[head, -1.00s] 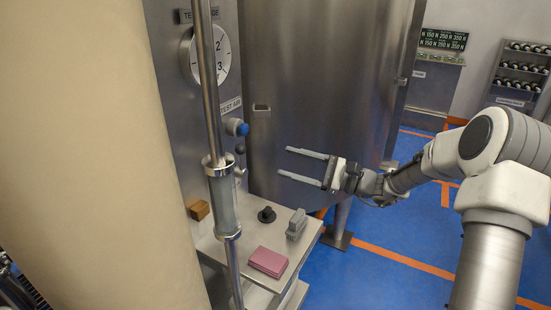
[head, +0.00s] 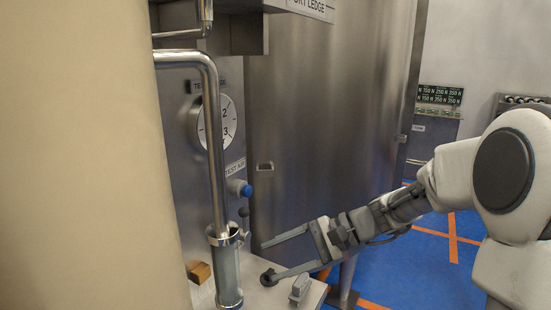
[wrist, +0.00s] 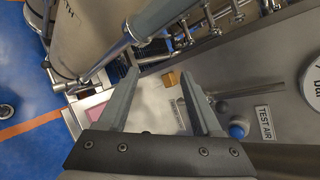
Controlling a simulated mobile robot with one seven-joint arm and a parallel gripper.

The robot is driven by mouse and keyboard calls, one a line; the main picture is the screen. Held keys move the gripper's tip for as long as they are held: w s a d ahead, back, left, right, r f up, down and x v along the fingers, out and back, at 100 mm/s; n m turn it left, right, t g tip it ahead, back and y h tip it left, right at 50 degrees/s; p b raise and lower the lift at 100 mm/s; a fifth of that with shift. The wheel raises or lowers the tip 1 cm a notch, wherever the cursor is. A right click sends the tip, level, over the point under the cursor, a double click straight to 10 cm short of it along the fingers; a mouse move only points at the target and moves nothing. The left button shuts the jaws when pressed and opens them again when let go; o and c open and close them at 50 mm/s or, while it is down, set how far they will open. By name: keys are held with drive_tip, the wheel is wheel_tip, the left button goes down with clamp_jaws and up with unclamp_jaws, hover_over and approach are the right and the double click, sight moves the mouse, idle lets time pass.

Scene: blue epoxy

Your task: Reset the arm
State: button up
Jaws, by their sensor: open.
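My gripper (head: 270,258) is open and empty in the head view. Its two long grey fingers point left, above the steel shelf and in front of the large steel tank. My white arm (head: 430,195) reaches in from the right edge. In the wrist view my gripper (wrist: 160,85) shows its two fingers spread apart, with nothing between them but the shelf surface below.
A steel shelf (head: 262,298) holds a wooden block (head: 199,271) and a grey brush-like item (head: 300,287). A vertical pipe with a glass section (head: 227,272) stands left of my gripper. A dial (head: 222,120) and blue knob (head: 246,190) are behind. Blue floor (head: 425,260) lies open at right.

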drive_tip(key=s+d+r+n+t+h+p, duration=0.1)
drive_tip(key=s+d+r+n+t+h, duration=0.1)
drive_tip(key=s+d+h, duration=0.4)
drive_tip(key=s+d+r+n+t+h+p, duration=0.1)
drive_tip(key=s+d+r+n+t+h, duration=0.2)
drive_tip(key=s, duration=1)
drive_tip(key=d+r+n+h, duration=0.1)
drive_tip(key=d+n+h, duration=0.2)
drive_tip(key=d+n, duration=0.1)
